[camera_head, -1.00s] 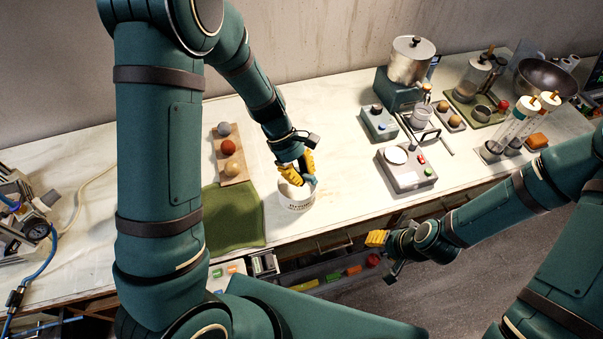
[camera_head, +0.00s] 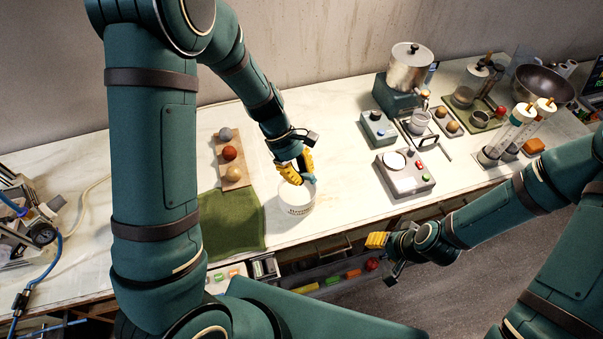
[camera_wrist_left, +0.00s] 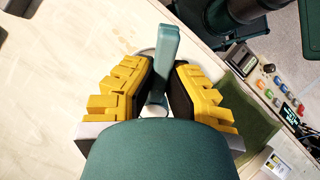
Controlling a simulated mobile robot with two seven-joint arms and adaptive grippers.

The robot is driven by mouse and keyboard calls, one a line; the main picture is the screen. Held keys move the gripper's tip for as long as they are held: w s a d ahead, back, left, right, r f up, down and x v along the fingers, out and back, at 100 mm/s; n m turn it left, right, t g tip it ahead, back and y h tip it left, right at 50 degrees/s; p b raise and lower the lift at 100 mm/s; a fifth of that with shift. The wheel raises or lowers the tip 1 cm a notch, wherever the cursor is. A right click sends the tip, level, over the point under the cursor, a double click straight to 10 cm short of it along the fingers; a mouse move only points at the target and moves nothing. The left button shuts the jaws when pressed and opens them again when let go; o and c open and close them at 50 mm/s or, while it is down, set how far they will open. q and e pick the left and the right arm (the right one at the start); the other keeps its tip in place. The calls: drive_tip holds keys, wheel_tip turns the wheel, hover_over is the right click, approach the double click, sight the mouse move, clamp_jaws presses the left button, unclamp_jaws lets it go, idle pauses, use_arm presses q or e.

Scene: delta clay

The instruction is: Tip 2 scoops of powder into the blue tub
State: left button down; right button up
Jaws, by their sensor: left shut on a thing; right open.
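My left gripper (camera_head: 294,170) is shut on the teal handle of a scoop (camera_wrist_left: 164,55), which also shows as a small teal piece in the head view (camera_head: 309,181). The gripper is over a white, round, labelled tub (camera_head: 298,210) on the counter. The scoop's bowl is hidden, so I cannot tell whether it holds powder. In the left wrist view the handle stands between the yellow finger pads. My right gripper (camera_head: 378,241) is open and empty, in front of the counter's front edge. I cannot make out a blue tub.
A green cloth (camera_head: 230,222) lies left of the white tub, with a wooden board of balls (camera_head: 237,182) behind it. A scale (camera_head: 405,176), a blue-grey device (camera_head: 377,129) and a metal pot (camera_head: 410,66) stand to the right. The counter between tub and scale is clear.

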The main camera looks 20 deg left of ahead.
use_arm(q)
drive_tip(key=s+a+r+n+t, duration=0.1)
drive_tip(key=a+n, duration=0.1)
drive_tip(key=a, duration=0.5)
drive_tip(key=s+a+r+n+t+h, duration=0.1)
drive_tip(key=a+n+t, duration=0.15)
drive_tip(key=a, duration=0.45)
drive_tip(key=s+a+r+n+t, duration=0.1)
drive_tip(key=a+n, duration=0.2)
drive_tip(key=a, duration=0.4)
drive_tip(key=s+a+r+n+t, duration=0.1)
drive_tip(key=s+a+r+n, duration=0.1)
drive_tip(key=s+a, duration=0.3)
drive_tip(key=s+a+r+n+t+y, duration=0.1)
drive_tip(key=s+a, duration=0.4)
drive_tip(key=a, duration=0.5)
drive_tip(key=shift+s+r+n+t, duration=0.35)
drive_tip(key=shift+s+r+n, duration=0.1)
drive_tip(key=shift+n, duration=0.8)
wheel_tip(320, 180, down, 3)
drive_tip(key=shift+w+f+b, duration=0.1)
drive_tip(key=shift+f+b, duration=0.05)
drive_tip(key=shift+b, duration=0.8)
